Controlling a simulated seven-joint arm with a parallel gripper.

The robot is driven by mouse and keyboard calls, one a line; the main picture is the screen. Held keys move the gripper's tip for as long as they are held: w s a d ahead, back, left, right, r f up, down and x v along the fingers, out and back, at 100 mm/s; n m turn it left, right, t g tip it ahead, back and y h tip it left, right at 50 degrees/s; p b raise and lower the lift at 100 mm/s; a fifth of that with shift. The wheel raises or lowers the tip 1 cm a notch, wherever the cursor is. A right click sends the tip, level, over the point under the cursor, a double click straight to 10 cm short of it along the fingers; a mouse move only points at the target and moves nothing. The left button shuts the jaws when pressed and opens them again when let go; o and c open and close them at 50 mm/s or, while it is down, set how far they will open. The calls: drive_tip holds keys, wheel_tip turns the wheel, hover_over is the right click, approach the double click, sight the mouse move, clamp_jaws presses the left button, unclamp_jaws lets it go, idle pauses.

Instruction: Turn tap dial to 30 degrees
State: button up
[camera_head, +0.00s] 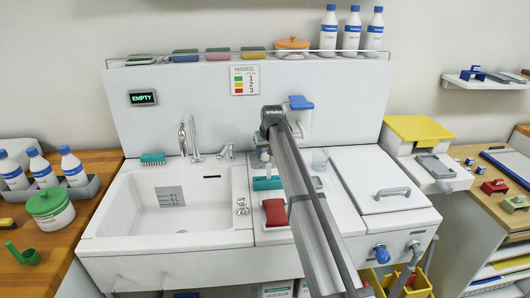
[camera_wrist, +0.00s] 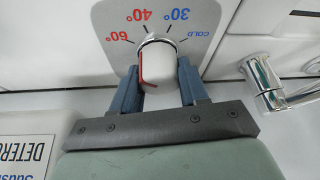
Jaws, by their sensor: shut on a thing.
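The tap dial (camera_wrist: 158,58) is a white round knob with a red mark along its lower left side in the wrist view. It stands on a light grey plate (camera_wrist: 112,12) printed with 60° and 40° in red, and 30° and COLD in blue. My gripper (camera_wrist: 158,76) has its two blue-grey fingers on either side of the dial, shut on it. The red mark is nearest the 60° side; its exact reading is unclear. In the head view, my gripper (camera_head: 264,154) is at the back panel and my arm hides the dial.
The sink basin (camera_head: 170,203) with a curved tap (camera_head: 194,136) lies left of my arm. A display (camera_head: 142,98) reads EMPTY. A blue-topped dispenser (camera_head: 300,103) is close beside my wrist. A chrome fitting (camera_wrist: 265,84) is right of the fingers in the wrist view.

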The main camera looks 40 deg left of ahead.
drive_tip(key=m+t+h, duration=0.1)
drive_tip(key=m, duration=0.3)
drive_tip(key=m+h, duration=0.1)
drive_tip(key=m, duration=0.2)
drive_tip(key=shift+m+t, duration=0.3)
drive_tip(key=m+h, duration=0.2)
drive_tip(key=m, duration=0.2)
drive_tip(key=shift+m+h, duration=0.6)
drive_tip(key=shift+m, duration=1)
drive_tip(key=o, duration=1.1)
drive_tip(key=shift+c, duration=0.2)
